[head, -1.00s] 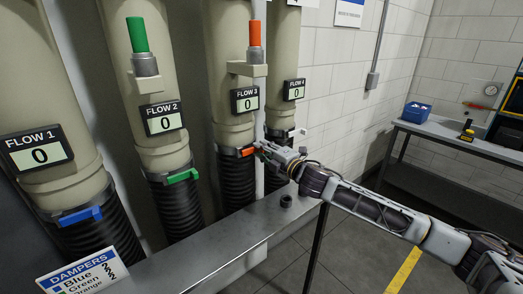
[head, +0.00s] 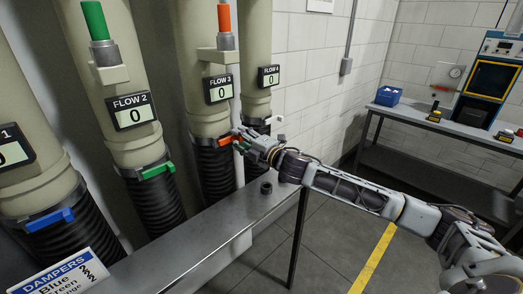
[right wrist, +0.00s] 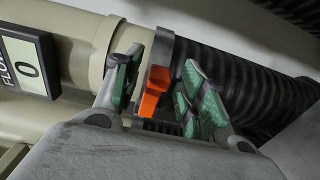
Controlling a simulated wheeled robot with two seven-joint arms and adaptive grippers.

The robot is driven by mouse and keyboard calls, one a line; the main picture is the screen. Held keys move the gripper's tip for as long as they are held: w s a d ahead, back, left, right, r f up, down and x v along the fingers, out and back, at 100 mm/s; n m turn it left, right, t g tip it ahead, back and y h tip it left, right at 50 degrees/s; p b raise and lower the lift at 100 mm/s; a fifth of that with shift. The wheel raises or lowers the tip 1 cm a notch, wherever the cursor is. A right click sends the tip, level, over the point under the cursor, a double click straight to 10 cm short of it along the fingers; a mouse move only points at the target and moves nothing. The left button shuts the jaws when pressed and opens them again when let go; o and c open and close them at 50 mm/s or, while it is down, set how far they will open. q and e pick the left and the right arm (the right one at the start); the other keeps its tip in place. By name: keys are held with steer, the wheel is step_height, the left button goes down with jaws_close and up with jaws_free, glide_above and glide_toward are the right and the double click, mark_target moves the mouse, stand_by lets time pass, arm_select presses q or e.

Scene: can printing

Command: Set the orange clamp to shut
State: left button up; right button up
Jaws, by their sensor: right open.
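The orange clamp (head: 226,141) sits on the collar where the third beige pipe meets its black ribbed hose, below the FLOW 3 display. My right gripper (head: 243,142) is open at the clamp's right side. In the right wrist view, the clamp's orange lever (right wrist: 154,90) stands between the open green-padded fingers (right wrist: 160,80), one on each side. I see a small gap on either side and no clear grip on it. Whether the lever is fully up or down I cannot tell. My left gripper is not in view.
A green clamp (head: 156,171) and a blue clamp (head: 50,219) sit on the pipes to the left. A metal ledge (head: 200,229) runs in front of the hoses, with a small dark cylinder (head: 266,188) on it. A DAMPERS sign (head: 65,275) stands at lower left.

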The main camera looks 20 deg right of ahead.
steer(key=v, duration=1)
steer(key=shift+s+d, duration=0.15)
steer(key=shift+s, duration=0.1)
stand_by(1.2)
steer(key=shift+s, duration=0.35)
stand_by(0.6)
